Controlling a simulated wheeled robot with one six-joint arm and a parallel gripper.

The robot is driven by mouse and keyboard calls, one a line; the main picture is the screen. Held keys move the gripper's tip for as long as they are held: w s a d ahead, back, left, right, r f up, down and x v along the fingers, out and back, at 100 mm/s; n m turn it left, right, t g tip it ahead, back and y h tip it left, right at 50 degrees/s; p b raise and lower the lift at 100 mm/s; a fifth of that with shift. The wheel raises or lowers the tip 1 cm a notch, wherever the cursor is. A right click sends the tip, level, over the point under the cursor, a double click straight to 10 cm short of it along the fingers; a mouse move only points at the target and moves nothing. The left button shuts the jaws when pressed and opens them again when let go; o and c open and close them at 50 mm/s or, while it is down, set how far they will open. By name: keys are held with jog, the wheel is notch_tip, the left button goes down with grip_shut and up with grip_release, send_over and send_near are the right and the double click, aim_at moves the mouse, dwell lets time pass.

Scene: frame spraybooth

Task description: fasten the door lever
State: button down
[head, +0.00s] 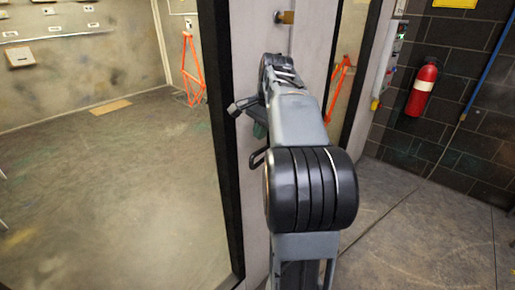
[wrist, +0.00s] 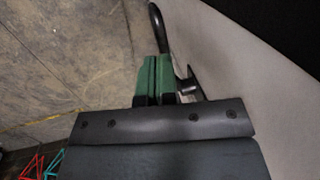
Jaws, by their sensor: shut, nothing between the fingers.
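My gripper (wrist: 155,78) has green fingers that are shut with nothing between them. In the wrist view a dark lever-like part (wrist: 190,84) stands just right of the fingers, on the pale door face. It may touch the right finger; I cannot tell. A curved black handle (wrist: 157,25) rises beyond the fingertips. In the head view a dark lever (head: 241,106) sticks out left from the pale door (head: 250,60), beside my arm's end. A black loop handle (head: 257,157) sits lower. My arm hides most of the gripper and part of the hardware.
A brass-coloured fitting (head: 286,17) is higher on the door. Orange frames (head: 192,70) stand in the booth at left and behind glass (head: 338,85). A red extinguisher (head: 422,88) hangs on the dark block wall at right. The floor right of my arm (head: 430,235) is clear.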

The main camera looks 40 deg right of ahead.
aim_at(256, 153)
jog(key=shift+x, duration=2.75)
jog(key=shift+f, duration=0.1)
